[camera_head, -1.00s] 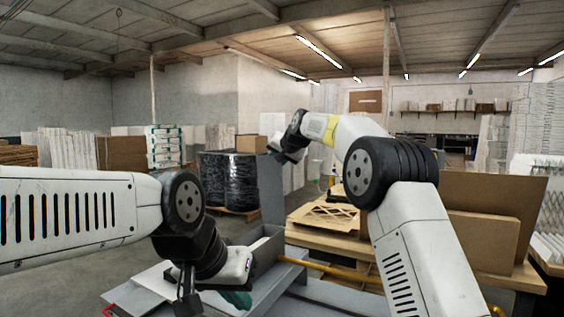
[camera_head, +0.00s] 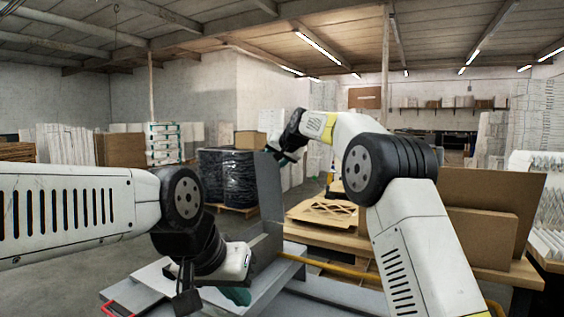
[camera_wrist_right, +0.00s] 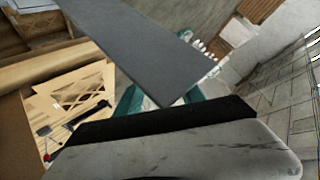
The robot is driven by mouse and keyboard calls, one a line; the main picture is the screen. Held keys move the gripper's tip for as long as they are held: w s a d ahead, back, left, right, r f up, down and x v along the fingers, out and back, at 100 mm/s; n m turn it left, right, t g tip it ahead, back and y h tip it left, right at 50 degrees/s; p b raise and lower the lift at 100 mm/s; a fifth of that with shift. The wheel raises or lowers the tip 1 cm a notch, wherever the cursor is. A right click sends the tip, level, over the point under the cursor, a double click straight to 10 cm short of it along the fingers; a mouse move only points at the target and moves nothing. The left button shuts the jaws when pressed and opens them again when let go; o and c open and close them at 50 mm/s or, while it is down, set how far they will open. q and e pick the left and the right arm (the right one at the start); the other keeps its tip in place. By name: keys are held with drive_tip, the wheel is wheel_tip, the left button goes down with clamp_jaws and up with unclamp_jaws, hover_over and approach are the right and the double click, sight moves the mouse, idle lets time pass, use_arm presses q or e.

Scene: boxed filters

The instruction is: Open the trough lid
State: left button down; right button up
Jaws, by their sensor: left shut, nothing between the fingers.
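The trough lid (camera_head: 269,195) is a flat grey panel standing nearly upright in the head view. It also shows in the right wrist view as a long dark grey plate (camera_wrist_right: 145,50). The grey trough (camera_head: 268,242) lies below it, partly hidden by my left wrist. My left gripper (camera_head: 240,262) is low over the trough, shut and empty, its fingertips mostly hidden. My right gripper (camera_head: 278,152) is at the lid's upper edge.
A wooden table (camera_head: 335,233) with a lattice-faced filter frame (camera_head: 325,213) stands behind the trough. Brown boards (camera_head: 490,215) lean at the right. Black-wrapped stacks (camera_head: 228,180) stand on a pallet behind. A yellow rail (camera_head: 345,271) runs near the trough. Open floor lies behind my left arm.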

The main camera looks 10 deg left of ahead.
drive_tip(key=v, duration=0.7)
drive_tip(key=shift+s+d+r, duration=0.2)
drive_tip(key=shift+s, duration=0.05)
